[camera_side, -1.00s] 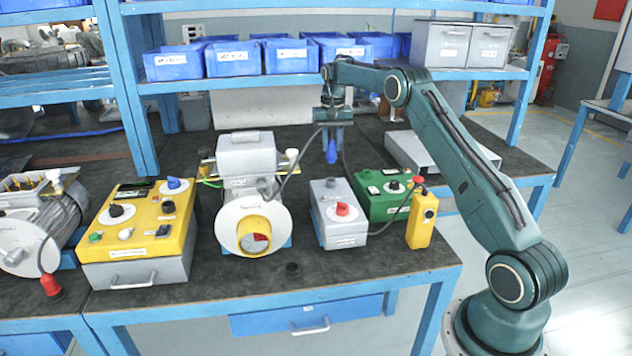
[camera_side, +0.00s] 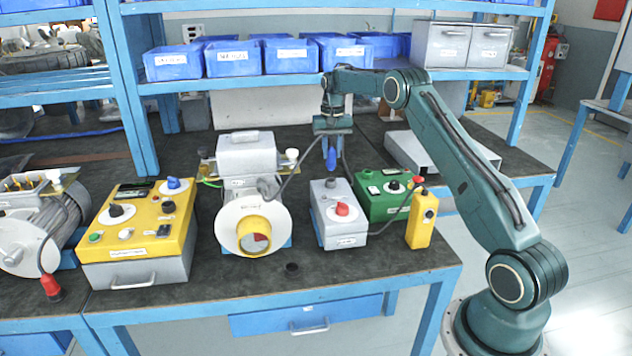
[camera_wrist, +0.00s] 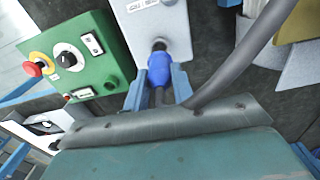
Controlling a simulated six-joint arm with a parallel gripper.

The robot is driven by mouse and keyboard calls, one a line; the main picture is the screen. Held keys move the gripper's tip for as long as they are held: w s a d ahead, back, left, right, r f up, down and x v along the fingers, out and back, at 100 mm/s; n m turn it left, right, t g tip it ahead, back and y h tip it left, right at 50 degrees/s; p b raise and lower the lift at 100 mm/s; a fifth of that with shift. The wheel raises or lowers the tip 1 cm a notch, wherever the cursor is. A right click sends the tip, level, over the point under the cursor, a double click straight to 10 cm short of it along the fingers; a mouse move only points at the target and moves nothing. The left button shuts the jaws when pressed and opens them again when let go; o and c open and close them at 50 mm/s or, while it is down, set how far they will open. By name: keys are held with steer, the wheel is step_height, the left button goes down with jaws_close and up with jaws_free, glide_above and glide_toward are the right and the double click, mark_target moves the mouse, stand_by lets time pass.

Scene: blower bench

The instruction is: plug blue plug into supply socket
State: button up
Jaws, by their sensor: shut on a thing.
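The blue plug (camera_side: 331,158) is held nose down in my gripper (camera_side: 332,146), above the rear of the grey box with the red knob (camera_side: 338,220). In the wrist view, the blue plug (camera_wrist: 159,68) sits between the two blue fingers of my gripper (camera_wrist: 159,84), which are closed on it. Its nose points at a dark round opening on the grey box (camera_wrist: 160,28), which I take as the supply socket (camera_wrist: 159,44). The nose appears at or very near this opening. I cannot tell how deep it is. A grey cable runs from the plug.
The green box (camera_side: 380,200) stands right of the grey box, with a yellow button box (camera_side: 422,222) in front. A blower with a round white front (camera_side: 232,222) and a yellow control box (camera_side: 140,225) stand left. Blue bins (camera_side: 290,58) line the shelf behind.

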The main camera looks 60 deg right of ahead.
mark_target(331, 164)
steer(key=shift+f, duration=1.35)
steer(key=shift+f, duration=1.35)
stand_by(1.6)
steer(key=o, duration=1.1)
steer(key=shift+r, duration=0.1)
step_height(331, 164, up, 14)
steer(key=shift+f, duration=0.15)
stand_by(0.3)
